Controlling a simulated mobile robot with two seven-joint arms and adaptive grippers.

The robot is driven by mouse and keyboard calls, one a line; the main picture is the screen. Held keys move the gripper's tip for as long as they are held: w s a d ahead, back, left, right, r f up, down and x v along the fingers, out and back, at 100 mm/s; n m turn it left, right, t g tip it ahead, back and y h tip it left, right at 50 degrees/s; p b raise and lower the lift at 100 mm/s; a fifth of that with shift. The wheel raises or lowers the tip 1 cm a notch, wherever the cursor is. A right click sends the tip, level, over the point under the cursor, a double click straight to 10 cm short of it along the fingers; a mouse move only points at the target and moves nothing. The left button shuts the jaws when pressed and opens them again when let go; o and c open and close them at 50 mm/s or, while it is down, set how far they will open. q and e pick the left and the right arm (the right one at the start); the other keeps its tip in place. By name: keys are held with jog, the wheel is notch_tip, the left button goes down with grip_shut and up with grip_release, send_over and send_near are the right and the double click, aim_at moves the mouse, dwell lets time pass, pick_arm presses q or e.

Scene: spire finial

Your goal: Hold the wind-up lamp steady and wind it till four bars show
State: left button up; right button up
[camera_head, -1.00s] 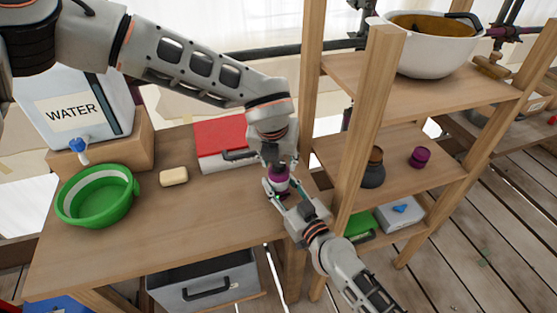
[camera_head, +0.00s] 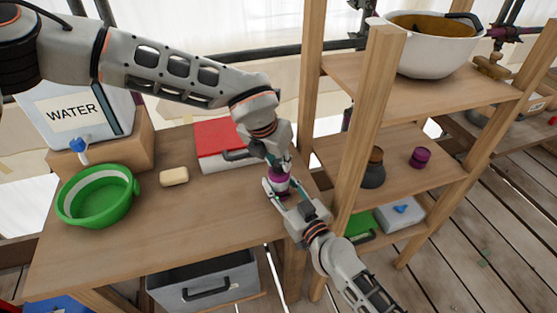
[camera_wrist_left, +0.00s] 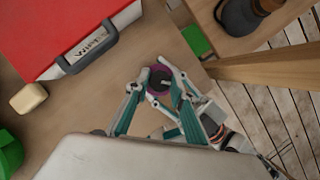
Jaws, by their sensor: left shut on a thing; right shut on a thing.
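The wind-up lamp (camera_head: 279,181), purple with a pale band, stands upright near the right end of the wooden table. In the left wrist view its dark round top with a purple rim (camera_wrist_left: 157,92) shows, with a small pale piece on it that looks like the crank. My left gripper (camera_head: 279,165) comes from above and is shut on the lamp's crank at the top. My right gripper (camera_head: 279,191) is shut around the lamp's body from the front. The fingers hide much of the lamp, and no charge bars can be made out.
A red-lidded case (camera_head: 218,138) stands just behind and left of the lamp. Soap (camera_head: 174,177), a green basin (camera_head: 96,195) and a water container (camera_head: 72,110) are further left. A wooden shelf post (camera_head: 366,130) rises close on the right. The table's front middle is clear.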

pick_arm(q)
jog(key=m+g+h, duration=0.1)
jog(key=m, duration=0.4)
jog(key=shift+w+a+m, duration=0.1)
jog(key=shift+m, duration=0.2)
jog(key=m+g+h, duration=0.1)
jog(key=m+g, duration=0.1)
jog(key=m, duration=0.2)
jog(key=shift+w, duration=0.15)
jog(key=m+g, duration=0.1)
jog(key=m, duration=0.2)
jog(key=m+g, duration=0.1)
jog(key=m, duration=0.1)
jog(key=shift+w+m, duration=0.1)
jog(key=shift+m, duration=0.3)
jog(key=m, duration=0.2)
jog(key=m+g, duration=0.1)
jog(key=m, duration=0.1)
jog(key=shift+w+m+g+y, duration=0.15)
jog(key=shift+m+g+y, duration=0.15)
jog(key=shift+m+y, duration=0.1)
jog(key=o, duration=1.1)
